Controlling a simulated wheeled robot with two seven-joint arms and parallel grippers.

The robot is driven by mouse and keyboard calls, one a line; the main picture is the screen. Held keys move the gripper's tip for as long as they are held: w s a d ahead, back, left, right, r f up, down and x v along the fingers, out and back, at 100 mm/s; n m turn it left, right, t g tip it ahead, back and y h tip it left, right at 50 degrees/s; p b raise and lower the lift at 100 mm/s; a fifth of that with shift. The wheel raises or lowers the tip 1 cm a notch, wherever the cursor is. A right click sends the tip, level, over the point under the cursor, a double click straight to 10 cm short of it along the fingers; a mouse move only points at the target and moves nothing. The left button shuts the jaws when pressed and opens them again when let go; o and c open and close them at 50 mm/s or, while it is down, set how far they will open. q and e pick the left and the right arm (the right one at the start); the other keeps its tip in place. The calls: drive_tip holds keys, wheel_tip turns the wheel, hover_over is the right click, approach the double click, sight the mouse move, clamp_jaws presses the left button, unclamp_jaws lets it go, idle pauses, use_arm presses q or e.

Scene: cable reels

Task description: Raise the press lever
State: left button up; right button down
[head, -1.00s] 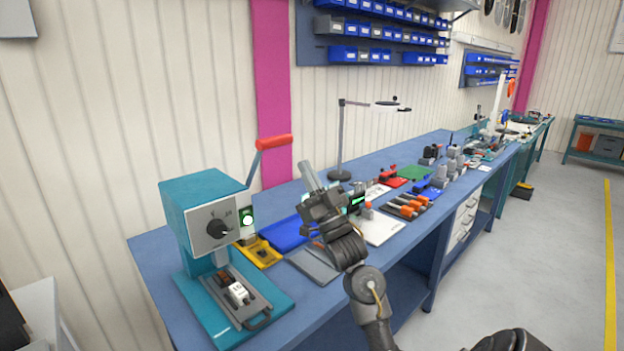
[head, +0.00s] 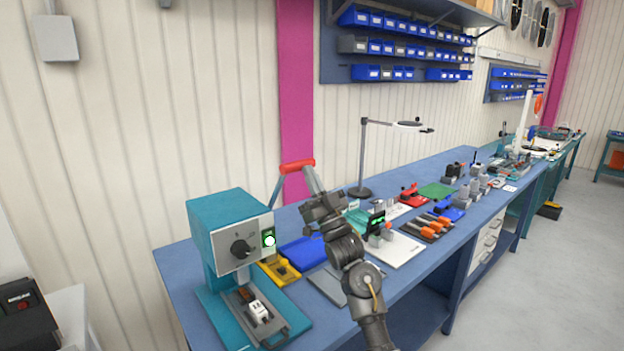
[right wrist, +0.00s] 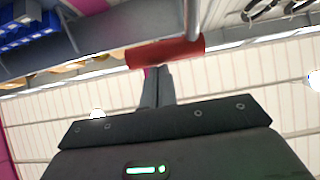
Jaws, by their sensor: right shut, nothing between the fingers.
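The teal press (head: 228,225) stands at the near left end of the bench, with a dial and a lit green indicator on its front. Its lever (head: 276,191) slants up from the right side to a red handle (head: 297,166). My right gripper (head: 310,177) is shut and empty, its fingertips right by the handle's right end. In the right wrist view the red handle (right wrist: 165,53) lies across just beyond the shut fingers (right wrist: 158,85); I cannot tell whether they touch. My left gripper is not in view.
A white and dark part (head: 258,310) sits on the press base. A yellow holder (head: 282,271), a blue tray (head: 303,252) and a lamp (head: 362,160) stand on the blue bench (head: 178,262). Blue bins (head: 390,45) hang on the wall. The space above the press is free.

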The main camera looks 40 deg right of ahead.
sight(302, 162)
drive_tip(key=w+r, duration=0.5)
drive_tip(key=w, duration=0.2)
drive_tip(key=shift+b, duration=0.4)
drive_tip(key=s, duration=0.1)
drive_tip(key=s+p, duration=0.1)
drive_tip(key=s, duration=0.1)
drive_tip(key=shift+s+a+r, duration=0.15)
drive_tip(key=shift+s+r, duration=0.15)
drive_tip(key=shift+s, duration=0.1)
drive_tip(key=s+f+b, duration=0.4)
drive_tip(key=s+f, duration=0.1)
drive_tip(key=s, duration=0.3)
drive_tip(key=shift+s, duration=0.3)
